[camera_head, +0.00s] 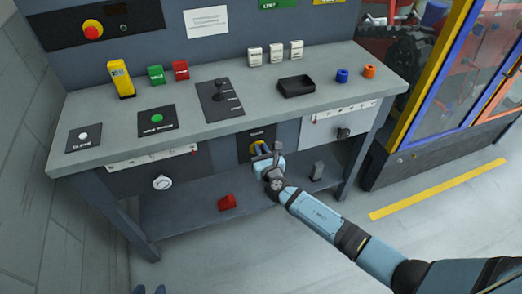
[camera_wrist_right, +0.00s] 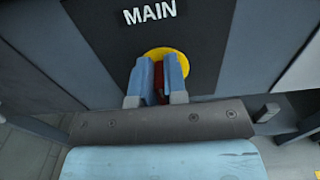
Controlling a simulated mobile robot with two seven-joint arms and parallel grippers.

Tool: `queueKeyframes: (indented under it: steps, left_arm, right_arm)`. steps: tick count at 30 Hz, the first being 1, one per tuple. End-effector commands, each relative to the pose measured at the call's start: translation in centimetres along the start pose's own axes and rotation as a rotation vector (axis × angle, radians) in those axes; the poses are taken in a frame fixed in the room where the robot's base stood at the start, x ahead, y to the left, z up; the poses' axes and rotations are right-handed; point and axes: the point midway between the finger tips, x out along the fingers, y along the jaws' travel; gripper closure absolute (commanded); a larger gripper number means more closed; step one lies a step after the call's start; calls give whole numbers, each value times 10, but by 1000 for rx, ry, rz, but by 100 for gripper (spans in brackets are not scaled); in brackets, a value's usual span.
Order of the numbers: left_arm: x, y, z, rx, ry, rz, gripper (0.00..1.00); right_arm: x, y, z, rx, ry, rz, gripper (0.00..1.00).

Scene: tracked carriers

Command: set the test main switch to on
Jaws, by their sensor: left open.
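The main switch is a yellow disc (camera_wrist_right: 181,58) with a red handle (camera_wrist_right: 160,82) on a dark plate marked MAIN, on the bench front below the worktop. In the head view its yellow disc (camera_head: 257,147) is partly hidden by my right gripper (camera_head: 264,153). In the right wrist view my right gripper (camera_wrist_right: 159,80) has its two blue fingers close on either side of the red handle, shut on it. The handle looks roughly upright; most of it is hidden, as are any position marks.
The worktop (camera_head: 235,124) holds a lever plate (camera_head: 219,99), a green button (camera_head: 157,118), a black tray (camera_head: 296,86) and several small blocks. A white dial (camera_head: 162,183) and a dark knob (camera_head: 343,133) flank the switch. A red block (camera_head: 227,202) lies on the lower shelf.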

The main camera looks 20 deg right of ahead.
Motion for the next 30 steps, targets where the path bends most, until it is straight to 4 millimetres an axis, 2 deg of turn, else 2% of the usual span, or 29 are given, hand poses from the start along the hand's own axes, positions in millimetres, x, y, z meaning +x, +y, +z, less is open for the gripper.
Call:
queueKeyframes:
  steps: [8,14,20,30]
  left_arm:
    - [2,0,2,0,-1,0,57]
    - [5,0,7,5,6,-1,57]
    - [10,2,12,0,17,6,57]
    - [14,7,9,-16,66,28,57]
  right_arm:
    - [0,0,-1,15,0,0,100]
    - [0,-2,-3,89,0,1,100]
    - [0,-5,-6,236,0,1,100]
    - [-1,-11,-8,558,0,1,100]
